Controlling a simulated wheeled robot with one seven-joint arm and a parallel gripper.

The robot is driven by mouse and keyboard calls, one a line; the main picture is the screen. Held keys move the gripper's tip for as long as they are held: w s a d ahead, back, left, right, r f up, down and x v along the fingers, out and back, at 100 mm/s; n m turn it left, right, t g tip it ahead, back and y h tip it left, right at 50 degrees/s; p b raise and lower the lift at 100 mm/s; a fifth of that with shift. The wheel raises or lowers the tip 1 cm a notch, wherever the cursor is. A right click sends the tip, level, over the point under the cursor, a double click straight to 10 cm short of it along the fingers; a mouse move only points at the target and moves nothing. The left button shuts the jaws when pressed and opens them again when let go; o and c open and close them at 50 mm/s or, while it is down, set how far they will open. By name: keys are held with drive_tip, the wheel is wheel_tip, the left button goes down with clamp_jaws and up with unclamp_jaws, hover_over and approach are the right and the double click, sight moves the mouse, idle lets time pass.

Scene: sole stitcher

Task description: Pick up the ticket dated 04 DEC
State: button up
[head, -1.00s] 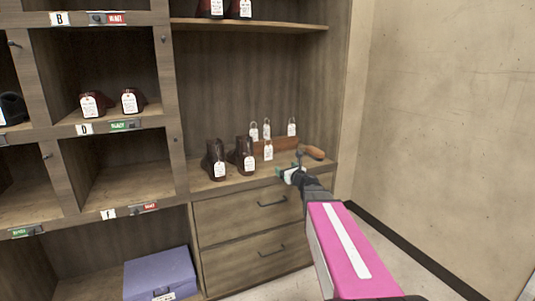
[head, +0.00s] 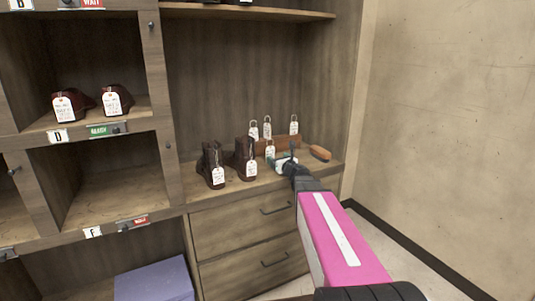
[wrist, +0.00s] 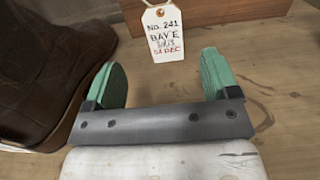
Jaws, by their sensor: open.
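A white ticket (wrist: 163,35) hangs by a ring on the front of a wooden rack, just ahead of my fingertips in the wrist view. It reads No. 241, and its red last line looks like 04 DEC. The same ticket (head: 270,150) shows in the head view, lower than the other tickets. My gripper (wrist: 160,82) is open and empty, its green fingers spread on either side of the ticket's lower end, apart from it. In the head view my gripper (head: 284,161) is just right of the ticket, over the counter.
Three more tickets (head: 266,128) stand up behind on the rack (wrist: 210,12). Brown boots (head: 213,162) with tags stand left; one boot (wrist: 50,70) is close beside my left finger. A wooden-handled brush or tool (head: 320,153) lies right. Drawers (head: 250,223) are below.

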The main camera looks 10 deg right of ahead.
sight(270, 152)
drive_tip(key=x, duration=1.1)
drive_tip(key=shift+w+d, duration=0.1)
drive_tip(key=shift+d, duration=0.15)
drive_tip(key=c, duration=1)
